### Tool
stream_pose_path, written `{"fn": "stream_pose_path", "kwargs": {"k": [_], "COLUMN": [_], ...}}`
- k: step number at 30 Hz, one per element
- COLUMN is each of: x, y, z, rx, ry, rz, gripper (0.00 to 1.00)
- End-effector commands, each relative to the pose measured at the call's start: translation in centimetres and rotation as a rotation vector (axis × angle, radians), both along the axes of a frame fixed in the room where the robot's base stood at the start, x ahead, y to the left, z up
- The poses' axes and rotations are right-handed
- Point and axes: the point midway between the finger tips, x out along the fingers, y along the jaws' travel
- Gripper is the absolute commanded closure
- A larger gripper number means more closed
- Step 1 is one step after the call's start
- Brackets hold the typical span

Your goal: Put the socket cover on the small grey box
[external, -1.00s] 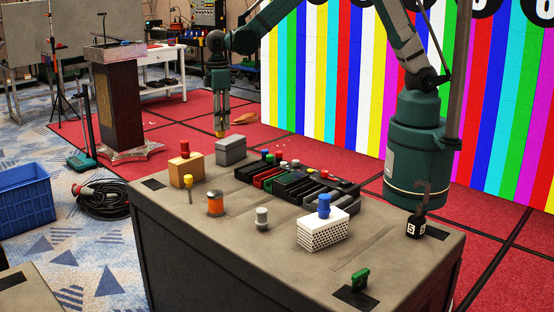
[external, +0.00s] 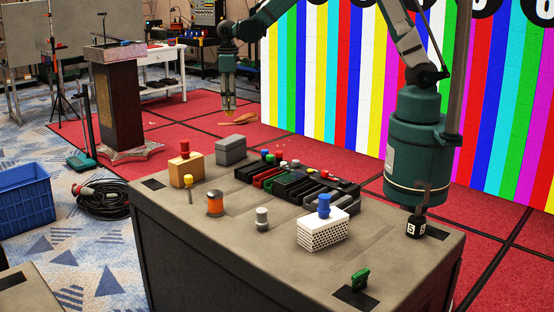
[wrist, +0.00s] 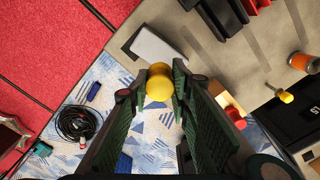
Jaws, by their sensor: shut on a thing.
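My gripper (external: 229,108) is raised above and behind the grey box (external: 231,151), apart from it. In the wrist view my gripper (wrist: 158,95) is shut on a yellow round piece (wrist: 159,80), held between the fingertips; I cannot tell from its shape whether it is the socket cover. The grey box, plain and with a bare top, stands near the far left edge of the table. In the wrist view the grey box (wrist: 156,46) shows just beyond the yellow piece.
A tan box with a red knob (external: 187,170) stands left of the grey box. A black rack of coloured pieces (external: 290,180) lies to the right. An orange cylinder (external: 215,203), a yellow-topped peg (external: 189,188) and a white perforated box (external: 322,232) stand nearer the front.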

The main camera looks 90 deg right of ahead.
Motion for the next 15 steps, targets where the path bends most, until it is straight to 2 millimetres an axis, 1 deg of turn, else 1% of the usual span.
{"fn": "stream_pose_path", "kwargs": {"k": [10, 15], "x": [0.0, 0.0], "y": [0.0, 0.0], "z": [-0.1, -1.2], "rx": [0.0, 0.0], "ry": [0.0, 0.0], "rz": [0.0, 0.0], "gripper": [0.86, 0.86]}}
